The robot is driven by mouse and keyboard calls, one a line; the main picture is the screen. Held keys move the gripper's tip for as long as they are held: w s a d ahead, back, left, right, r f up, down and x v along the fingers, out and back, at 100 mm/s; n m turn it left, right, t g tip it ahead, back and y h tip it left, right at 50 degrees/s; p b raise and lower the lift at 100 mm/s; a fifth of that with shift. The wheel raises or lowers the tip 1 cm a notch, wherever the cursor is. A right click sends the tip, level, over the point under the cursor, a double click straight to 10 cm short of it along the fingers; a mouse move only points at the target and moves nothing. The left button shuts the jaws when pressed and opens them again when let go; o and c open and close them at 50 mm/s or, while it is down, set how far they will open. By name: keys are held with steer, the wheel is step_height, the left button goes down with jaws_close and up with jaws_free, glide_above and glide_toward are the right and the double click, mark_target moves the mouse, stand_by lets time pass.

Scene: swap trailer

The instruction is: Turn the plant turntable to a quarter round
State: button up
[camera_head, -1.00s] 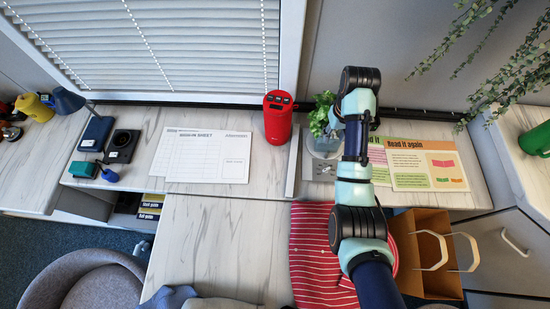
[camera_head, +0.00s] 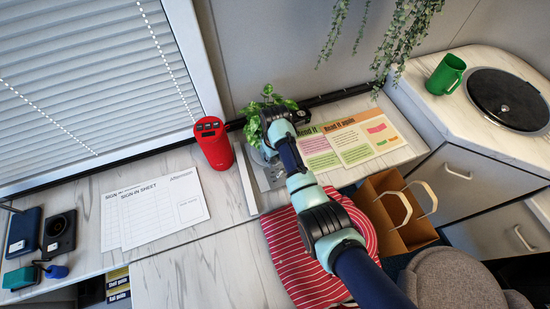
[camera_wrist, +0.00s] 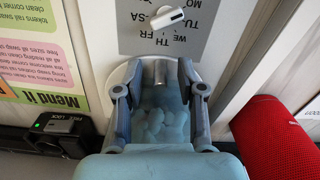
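The leafy green plant (camera_head: 262,108) stands at the back of the counter beside the red cylinder, partly behind my arm. In the wrist view a pale round disc edge (camera_wrist: 118,76), seemingly the turntable, lies beneath my gripper. A short metal peg (camera_wrist: 160,73) stands between the two fingers, with visible gaps on both sides. Below it shows a bluish surface with pebble shapes (camera_wrist: 160,125), perhaps the plant's container. My gripper (camera_wrist: 161,80) is open around the peg. A grey plate with day letters (camera_wrist: 190,38) lies beyond it, with a white bar-shaped piece (camera_wrist: 164,17).
The red cylinder (camera_head: 214,146) stands close to the left of the plant. Paper cards (camera_head: 352,140) lie right of my arm. A small black device (camera_wrist: 58,133) shows in the wrist view. A paper bag (camera_head: 400,215) and striped cushion (camera_head: 290,262) are in front.

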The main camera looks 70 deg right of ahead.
jaws_close()
steer(key=shift+s+d+n+b, duration=0.1)
steer(key=shift+d+n+b, duration=0.15)
steer(key=shift+b, duration=0.3)
